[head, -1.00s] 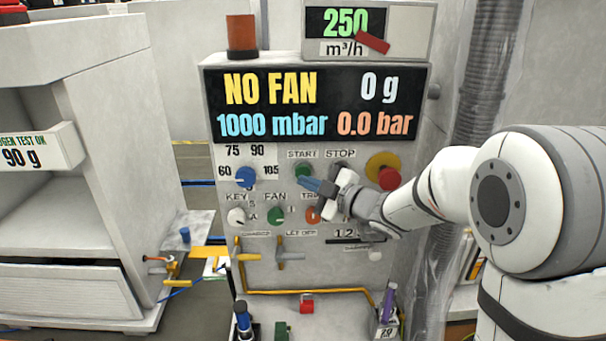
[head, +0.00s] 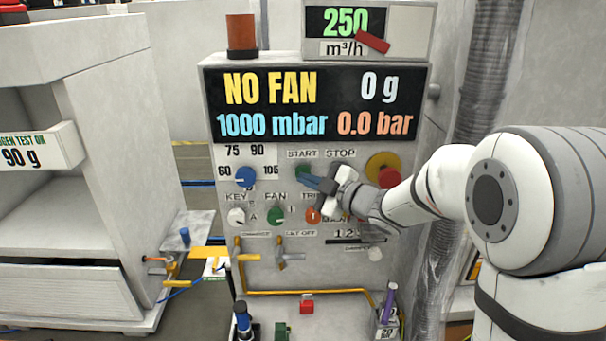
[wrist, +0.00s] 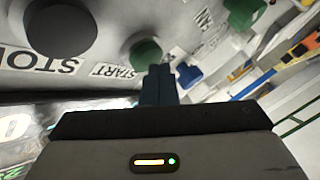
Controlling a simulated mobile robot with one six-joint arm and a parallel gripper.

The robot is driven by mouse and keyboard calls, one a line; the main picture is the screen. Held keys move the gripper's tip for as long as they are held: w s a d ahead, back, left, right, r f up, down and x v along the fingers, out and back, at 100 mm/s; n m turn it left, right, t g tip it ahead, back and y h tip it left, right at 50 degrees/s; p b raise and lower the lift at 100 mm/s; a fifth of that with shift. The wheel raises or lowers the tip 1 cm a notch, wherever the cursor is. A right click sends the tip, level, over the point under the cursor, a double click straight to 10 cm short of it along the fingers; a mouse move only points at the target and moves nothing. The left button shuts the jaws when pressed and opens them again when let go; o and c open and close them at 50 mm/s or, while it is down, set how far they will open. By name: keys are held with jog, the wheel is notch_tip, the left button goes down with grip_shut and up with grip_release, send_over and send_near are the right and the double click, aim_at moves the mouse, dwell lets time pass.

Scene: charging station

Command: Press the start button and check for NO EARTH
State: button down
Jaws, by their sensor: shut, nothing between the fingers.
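The green START button (head: 303,171) is on the charging station's front panel, below the display (head: 315,103). The display reads NO FAN, 0 g, 1000 mbar and 0.0 bar; NO EARTH does not show on it. My gripper (head: 308,181) is shut and empty, its blue fingertips at the lower edge of the START button in the head view. In the wrist view the closed fingers (wrist: 160,75) point toward the green button (wrist: 146,52). I cannot tell whether they touch it.
A red emergency knob (head: 389,177) on a yellow base is right of my gripper. A blue dial (head: 245,177), white key switch (head: 236,216) and green FAN knob (head: 276,216) are to the left. Yellow pipes (head: 305,292) run below.

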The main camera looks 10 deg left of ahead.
jog(key=shift+w+a, duration=0.1)
jog(key=shift+w, duration=0.25)
dwell(0.3)
dwell(0.4)
jog(key=shift+s+d+b, duration=0.2)
jog(key=shift+s+b, duration=0.25)
jog(key=shift+s, duration=0.4)
jog(key=s, duration=0.2)
jog(key=s+d+b, duration=0.1)
jog(key=s, duration=0.1)
jog(key=shift+s+d, duration=0.1)
jog(key=shift+s, duration=0.3)
jog(key=shift+d, duration=0.1)
